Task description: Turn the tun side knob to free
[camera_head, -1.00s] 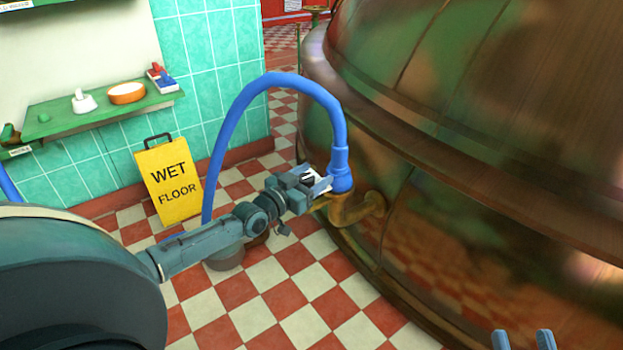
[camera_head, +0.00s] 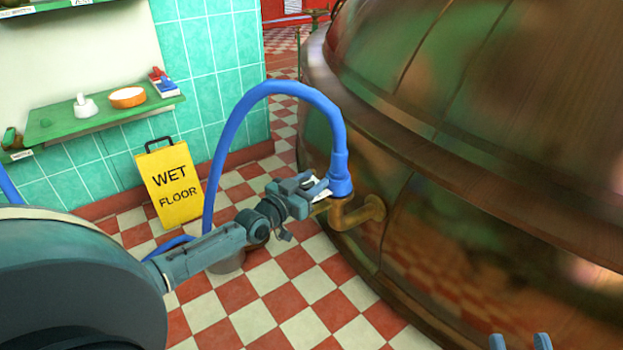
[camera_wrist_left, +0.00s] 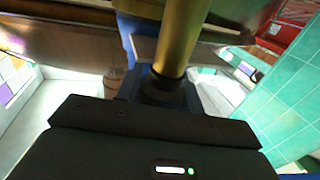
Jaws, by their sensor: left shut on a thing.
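The copper tun (camera_head: 480,190) fills the right of the head view. A brass pipe (camera_head: 372,210) comes out low on its side. A blue hose (camera_head: 338,165) ends in a collar just above the pipe's outer end. My left gripper (camera_head: 318,193) is at that end, shut on the tun side knob; its jaws mostly hide the knob. In the left wrist view, a brass cylinder (camera_wrist_left: 183,40) rises from a dark collar (camera_wrist_left: 160,85) in front of my left gripper. My right gripper (camera_head: 520,342) shows only two separated fingertips at the bottom edge, with nothing seen between them.
A yellow wet-floor sign (camera_head: 170,186) stands by the tiled wall. A green shelf (camera_head: 100,112) holds an orange-rimmed bowl (camera_head: 127,97) and small items. The checkered floor (camera_head: 300,310) in front is clear.

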